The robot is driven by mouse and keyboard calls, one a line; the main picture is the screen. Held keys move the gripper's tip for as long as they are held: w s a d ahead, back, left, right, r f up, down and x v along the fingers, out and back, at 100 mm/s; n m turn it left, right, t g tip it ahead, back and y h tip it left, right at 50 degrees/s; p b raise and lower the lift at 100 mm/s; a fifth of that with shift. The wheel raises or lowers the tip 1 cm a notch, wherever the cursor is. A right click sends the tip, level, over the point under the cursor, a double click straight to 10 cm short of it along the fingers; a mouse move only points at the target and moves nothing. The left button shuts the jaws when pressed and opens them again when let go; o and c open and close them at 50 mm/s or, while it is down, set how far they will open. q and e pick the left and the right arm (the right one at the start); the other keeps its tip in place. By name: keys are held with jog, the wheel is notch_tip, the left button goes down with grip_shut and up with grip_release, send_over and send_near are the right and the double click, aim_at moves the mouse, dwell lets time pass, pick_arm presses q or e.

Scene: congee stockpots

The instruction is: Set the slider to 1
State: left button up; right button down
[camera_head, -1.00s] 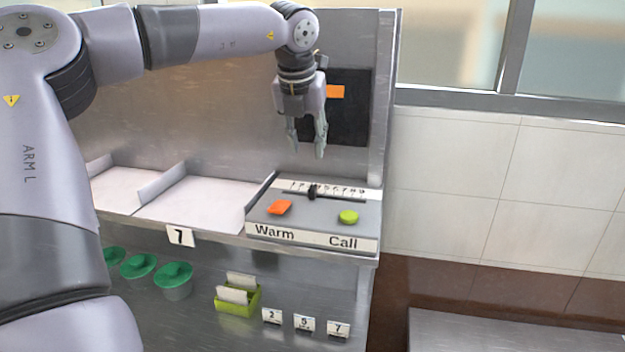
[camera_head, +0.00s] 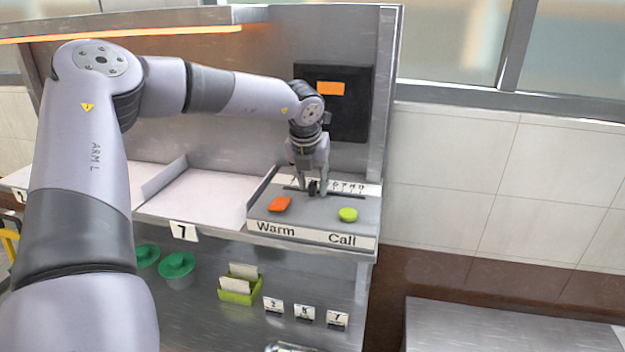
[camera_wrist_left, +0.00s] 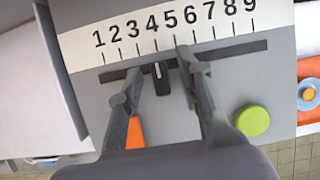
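The slider is a dark knob (camera_wrist_left: 161,82) with a white mark, on a dark slot under a white scale numbered 1 to 9 (camera_wrist_left: 150,38). Its mark lines up near the 4. My left gripper (camera_head: 313,187) is at the slider in the head view, pointing down. In the left wrist view its two fingers (camera_wrist_left: 159,63) are apart, one on each side of the knob, with gaps visible. I cannot tell the exact height of the fingertips over the panel. My right gripper is not in view.
The grey panel (camera_head: 312,210) carries an orange button (camera_head: 279,204) marked Warm and a green button (camera_head: 347,214) marked Call. A dark screen (camera_head: 350,115) is on the wall behind. Below are green-lidded pots (camera_head: 177,262), a green card holder (camera_head: 240,288) and number cards.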

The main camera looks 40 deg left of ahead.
pick_arm(q)
jog(key=shift+c, duration=0.3)
grip_shut()
dwell(0.5)
